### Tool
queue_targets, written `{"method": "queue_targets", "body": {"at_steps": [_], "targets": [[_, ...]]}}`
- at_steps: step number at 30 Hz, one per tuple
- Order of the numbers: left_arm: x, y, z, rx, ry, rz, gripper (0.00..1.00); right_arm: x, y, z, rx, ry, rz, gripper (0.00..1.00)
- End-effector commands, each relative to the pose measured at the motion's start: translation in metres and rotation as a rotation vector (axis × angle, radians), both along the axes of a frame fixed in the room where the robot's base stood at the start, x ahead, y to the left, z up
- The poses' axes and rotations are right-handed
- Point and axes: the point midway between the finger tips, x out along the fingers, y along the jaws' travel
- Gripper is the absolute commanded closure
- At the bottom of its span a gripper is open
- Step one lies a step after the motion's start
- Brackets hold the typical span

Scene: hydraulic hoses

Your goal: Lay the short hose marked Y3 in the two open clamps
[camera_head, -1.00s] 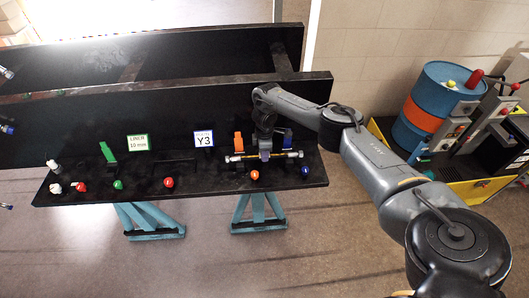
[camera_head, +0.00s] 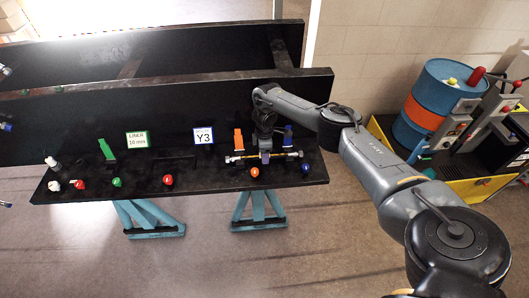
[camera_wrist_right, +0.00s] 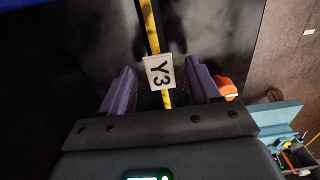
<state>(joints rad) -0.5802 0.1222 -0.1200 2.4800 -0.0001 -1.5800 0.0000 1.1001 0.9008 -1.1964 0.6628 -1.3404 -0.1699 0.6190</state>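The short hose (camera_head: 243,157), yellow with metal ends, lies level along the shelf at the right. It spans the clamp with the orange lever (camera_head: 238,140) and the clamp with the blue lever (camera_head: 288,136); both levers stand up. I cannot tell how fully it is seated. My right gripper (camera_head: 265,157) is over the hose's middle, between the clamps. In the right wrist view the white Y3 tag (camera_wrist_right: 159,72) and the yellow hose (camera_wrist_right: 150,28) sit between the fingers of the gripper (camera_wrist_right: 160,88), which stand apart with gaps on both sides. My left gripper is not in view.
The black shelf (camera_head: 210,188) has several coloured knobs along its front edge. A Y3 sign (camera_head: 203,136), a liner sign (camera_head: 137,140) and a green lever (camera_head: 106,149) stand to the left. A blue drum (camera_head: 436,95) stands in a yellow tray at the right.

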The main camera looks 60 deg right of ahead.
Motion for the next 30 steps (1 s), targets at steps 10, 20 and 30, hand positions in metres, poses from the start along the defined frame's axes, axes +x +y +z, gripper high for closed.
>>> {"method": "queue_targets", "body": {"at_steps": [10,20,30], "targets": [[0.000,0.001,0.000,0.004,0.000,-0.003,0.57,0.000,0.000,0.012,0.001,-0.001,-0.001,0.39],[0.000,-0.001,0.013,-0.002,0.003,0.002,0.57,0.001,-0.001,0.074,-0.002,-0.003,0.001,0.39],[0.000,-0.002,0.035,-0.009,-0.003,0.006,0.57,0.000,0.000,0.106,-0.001,-0.001,0.001,0.39]]}}
